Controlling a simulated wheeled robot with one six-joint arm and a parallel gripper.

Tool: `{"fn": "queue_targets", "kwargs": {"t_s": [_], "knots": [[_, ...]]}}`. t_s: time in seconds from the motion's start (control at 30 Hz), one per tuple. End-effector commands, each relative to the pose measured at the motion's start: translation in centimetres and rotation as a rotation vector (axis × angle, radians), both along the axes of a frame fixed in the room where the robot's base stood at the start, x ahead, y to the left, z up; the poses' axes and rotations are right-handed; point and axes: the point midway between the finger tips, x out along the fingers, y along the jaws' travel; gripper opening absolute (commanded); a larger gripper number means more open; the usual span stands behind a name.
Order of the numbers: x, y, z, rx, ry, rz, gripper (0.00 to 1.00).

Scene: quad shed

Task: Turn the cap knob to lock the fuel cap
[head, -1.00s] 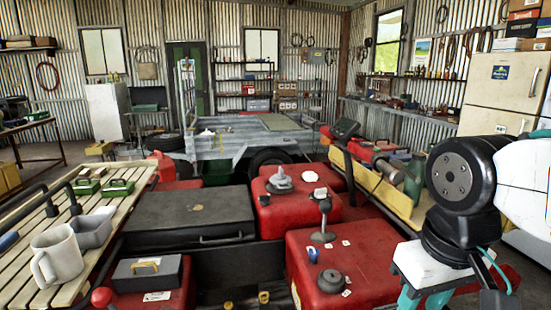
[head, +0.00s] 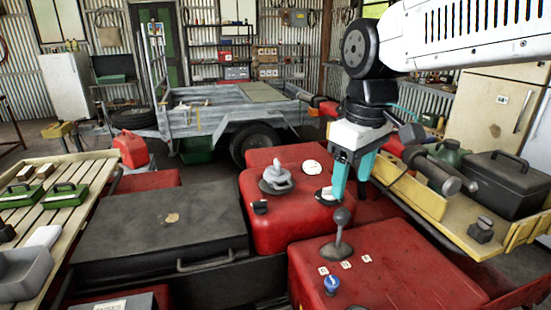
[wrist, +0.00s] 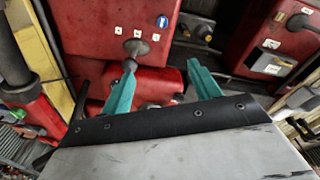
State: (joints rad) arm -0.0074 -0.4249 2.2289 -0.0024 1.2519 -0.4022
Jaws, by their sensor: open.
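The fuel cap (head: 276,181) is a grey round cap with a raised knob on top of the rear red body panel (head: 270,218). My gripper (head: 350,188) has its two teal fingers apart and pointing down, to the right of the cap and clear of it, with nothing between them. The wrist view shows the open gripper (wrist: 162,70) too. There its left fingertip overlaps the grey ball-topped lever (wrist: 136,48) in the picture; I cannot tell whether they touch. I cannot make out the fuel cap in the wrist view.
The grey lever (head: 341,220) stands upright near the gripper. A blue knob (head: 331,283) is on the front red panel (head: 400,280). A black case (head: 165,235) lies left of the cap. A yellow tray (head: 455,220) with tools and a dark box is at right.

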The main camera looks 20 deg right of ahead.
Motion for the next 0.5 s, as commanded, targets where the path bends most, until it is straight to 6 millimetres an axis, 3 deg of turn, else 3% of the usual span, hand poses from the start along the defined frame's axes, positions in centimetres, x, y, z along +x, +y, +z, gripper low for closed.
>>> {"fn": "queue_targets", "kwargs": {"t_s": [0.03, 0.23, 0.5], "knots": [[3.0, 0.1, 0.6, -0.005, 0.013, 0.075, 0.62], [14.1, 0.8, 1.7, -0.027, 0.036, 0.411, 0.62], [28.3, 2.0, -1.5, -0.042, 0.065, 0.852, 0.62]]}}
